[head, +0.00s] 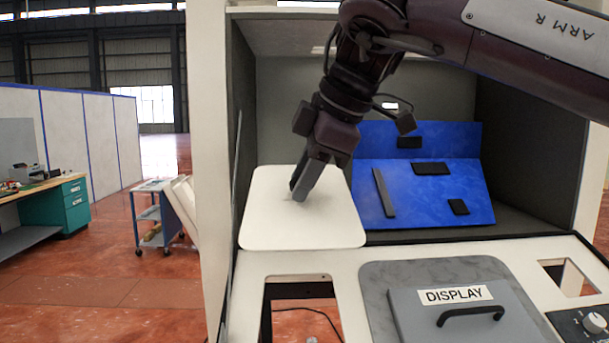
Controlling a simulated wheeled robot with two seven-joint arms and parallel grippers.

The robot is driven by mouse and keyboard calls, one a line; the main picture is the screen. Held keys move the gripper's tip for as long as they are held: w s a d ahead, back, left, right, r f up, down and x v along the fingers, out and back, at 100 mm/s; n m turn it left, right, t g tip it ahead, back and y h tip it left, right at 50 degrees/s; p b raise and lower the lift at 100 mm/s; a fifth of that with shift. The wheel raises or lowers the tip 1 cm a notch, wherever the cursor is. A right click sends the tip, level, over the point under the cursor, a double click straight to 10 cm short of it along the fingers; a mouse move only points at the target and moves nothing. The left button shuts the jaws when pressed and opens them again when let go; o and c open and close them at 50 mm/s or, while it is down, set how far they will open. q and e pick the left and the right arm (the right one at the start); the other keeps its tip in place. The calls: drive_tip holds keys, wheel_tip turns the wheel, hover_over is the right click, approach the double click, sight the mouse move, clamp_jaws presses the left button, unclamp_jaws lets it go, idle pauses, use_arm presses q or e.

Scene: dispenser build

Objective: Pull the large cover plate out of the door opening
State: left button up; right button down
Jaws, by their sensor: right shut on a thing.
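The large cover plate (305,229) is a white panel with rounded corners, at the middle of the head view. It stands tilted in front of the cabinet's dark interior, above the white front frame. My right gripper (299,194) is shut on the plate at its upper middle; the exact grip point is partly hidden by the fingers. The plate's lower edge is close to the front frame, and I cannot tell whether they touch. A rectangular opening (300,282) in the white front frame lies just below the plate. My left gripper is not in view.
Inside the cabinet is a blue panel (410,185) with several black parts. At the front right is a grey DISPLAY cover (460,315) with a black handle, beside a knob (594,322). A cart (155,213) and a workbench (45,215) stand at left; the floor between is clear.

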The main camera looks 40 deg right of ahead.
idle(0.5)
drive_tip(key=shift+r, duration=0.1)
drive_tip(key=shift+s+a+r+p, duration=0.1)
drive_tip(key=shift+s+r+p, duration=0.05)
drive_tip(key=shift+r+p, duration=0.45)
drive_tip(key=r+p, duration=0.1)
drive_tip(key=s+r+p, duration=0.1)
drive_tip(key=r+p, duration=0.1)
drive_tip(key=s+a+r+p, duration=0.1)
drive_tip(key=r+p, duration=0.1)
drive_tip(key=shift+a+r, duration=0.1)
